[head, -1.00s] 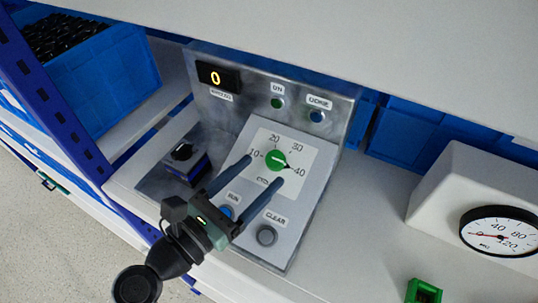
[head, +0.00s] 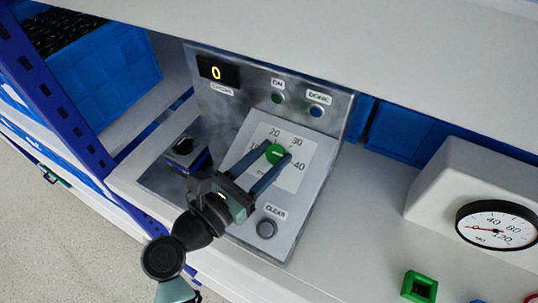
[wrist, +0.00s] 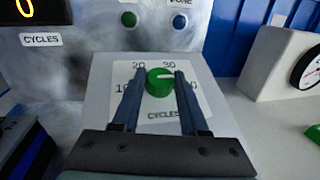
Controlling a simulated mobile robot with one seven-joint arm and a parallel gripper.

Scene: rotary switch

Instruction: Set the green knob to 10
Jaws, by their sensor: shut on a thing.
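The green knob (head: 275,153) sits on a white dial plate (head: 292,178) marked 10, 20, 30 and 40. In the wrist view the knob (wrist: 159,84) has a white line running to the right, roughly toward the gap between 30 and the mostly hidden 40. My gripper (head: 278,152) is shut on the knob, one finger on each side; the wrist view shows my gripper (wrist: 160,76) the same way. The left finger partly covers the 10. The display (head: 217,73) reads 0.
A grey CLEAR button (head: 267,228) lies below the dial. A green lamp (head: 278,97) and a blue lamp (head: 316,111) sit on the upright panel. A black switch block (head: 185,149) stands left. A gauge (head: 496,225) and a green block (head: 420,287) are at the right.

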